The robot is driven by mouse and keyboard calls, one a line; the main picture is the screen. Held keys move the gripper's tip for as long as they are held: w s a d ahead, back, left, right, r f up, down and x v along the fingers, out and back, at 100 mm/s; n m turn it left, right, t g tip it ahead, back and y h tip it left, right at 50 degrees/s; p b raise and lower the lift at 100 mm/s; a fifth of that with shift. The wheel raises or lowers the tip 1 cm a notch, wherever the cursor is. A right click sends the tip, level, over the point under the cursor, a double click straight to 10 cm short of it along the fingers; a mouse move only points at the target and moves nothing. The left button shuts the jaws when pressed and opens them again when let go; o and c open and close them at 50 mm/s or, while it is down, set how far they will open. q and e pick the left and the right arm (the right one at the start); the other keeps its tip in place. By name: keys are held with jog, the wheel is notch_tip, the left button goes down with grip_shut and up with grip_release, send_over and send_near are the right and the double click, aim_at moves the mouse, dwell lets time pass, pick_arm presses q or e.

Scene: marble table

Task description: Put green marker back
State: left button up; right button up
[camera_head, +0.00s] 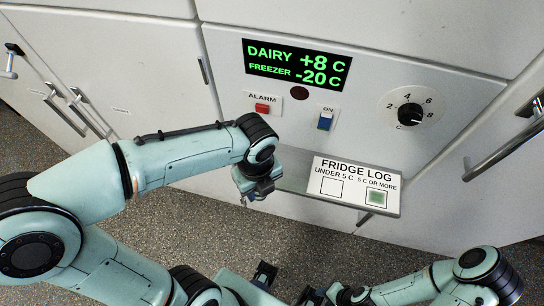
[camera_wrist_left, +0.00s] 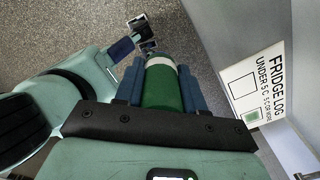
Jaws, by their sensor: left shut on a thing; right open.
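The green marker (camera_wrist_left: 161,88) shows in the left wrist view as a thick green cylinder with a white band near its far end. My left gripper (camera_wrist_left: 159,78) is shut on it, with one dark blue finger on each side. I cannot make out the marker in the head view. My right gripper (camera_head: 285,285) is open and empty at the bottom middle of the head view. Its fingers also show beyond the marker in the left wrist view (camera_wrist_left: 141,34). The marker's holder is not visible in either view.
The fridge log (camera_head: 335,202) lies on a ledge, its "5 C or more" box filled green. Above it are a display (camera_head: 296,65) reading dairy +8 C, freezer -20 C, a red alarm button (camera_head: 262,108), a blue switch (camera_head: 325,121) and a dial (camera_head: 410,114). The cabinet handle (camera_head: 500,145) sticks out at right.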

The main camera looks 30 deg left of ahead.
pick_arm(q)
jog(key=w+a, duration=0.1)
jog(key=w, duration=0.2)
jog(key=w+a+f+p, duration=0.1)
jog(key=w, duration=0.7)
jog(key=shift+w+a+f+p, duration=0.2)
jog(key=shift+a+f+p, duration=0.15)
jog(key=shift+a+f, duration=0.05)
jog(key=shift+s+f, duration=0.1)
jog(key=shift+f, duration=0.1)
jog(key=f, duration=0.4)
jog(key=shift+w+f, duration=0.2)
pick_arm(e)
jog(key=shift+w+r, duration=0.3)
jog(key=shift+r, duration=0.3)
jog(key=shift+w+r, duration=0.3)
jog(key=shift+r, duration=0.25)
pick_arm(q)
jog(key=shift+f, duration=0.35)
jog(key=o, duration=1)
jog(key=shift+o, duration=0.2)
pick_arm(e)
jog(key=shift+s+f, duration=0.1)
jog(key=shift+f, duration=0.05)
